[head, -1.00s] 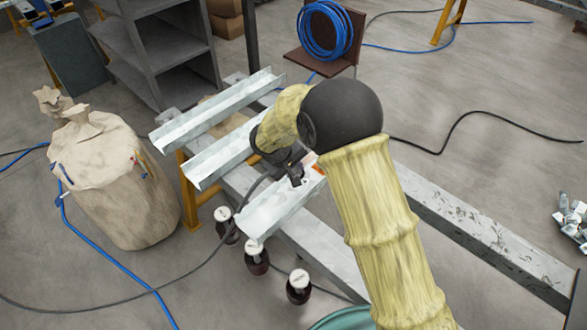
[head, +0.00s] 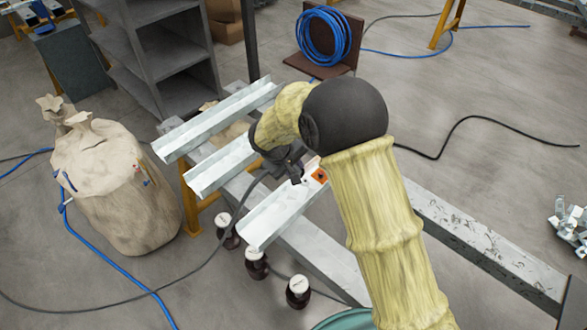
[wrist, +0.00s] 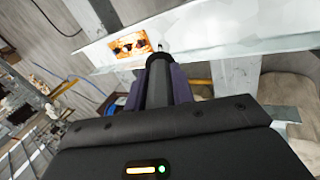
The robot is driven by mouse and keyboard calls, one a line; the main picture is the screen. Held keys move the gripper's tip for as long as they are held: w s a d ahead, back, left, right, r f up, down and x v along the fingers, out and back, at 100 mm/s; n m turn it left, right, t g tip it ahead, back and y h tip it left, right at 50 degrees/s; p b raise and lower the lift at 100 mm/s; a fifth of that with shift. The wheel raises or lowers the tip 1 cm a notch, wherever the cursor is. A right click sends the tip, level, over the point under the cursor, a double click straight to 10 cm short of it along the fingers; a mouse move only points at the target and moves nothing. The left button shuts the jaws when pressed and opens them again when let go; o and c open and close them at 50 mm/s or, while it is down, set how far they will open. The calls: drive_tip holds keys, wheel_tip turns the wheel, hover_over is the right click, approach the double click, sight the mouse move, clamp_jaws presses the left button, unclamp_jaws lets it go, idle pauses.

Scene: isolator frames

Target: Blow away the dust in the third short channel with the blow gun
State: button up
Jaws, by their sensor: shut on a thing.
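Three short pale metal channels lie side by side on a frame in the head view: the far one (head: 215,122), the middle one (head: 222,168) and the near one (head: 272,218). An orange patch with dark marks (head: 319,175) is on the near channel; it also shows in the wrist view (wrist: 130,43). I cannot tell whether it is dust. My gripper (wrist: 158,95) is shut on the dark blow gun (wrist: 158,68). The nozzle tip is close to the patch, just right of it in the wrist view; contact cannot be told. In the head view my arm partly hides the gun (head: 296,175).
A long grey beam (head: 480,245) runs to the lower right. Several dark jars with white lids (head: 298,291) stand below the near channel. A large sack (head: 110,190) stands at left. A dark hose (head: 190,270) trails from the gun across the floor.

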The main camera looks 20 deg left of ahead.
drive_tip(key=shift+r+p, duration=1.15)
drive_tip(key=shift+r, duration=0.8)
drive_tip(key=shift+d, duration=0.1)
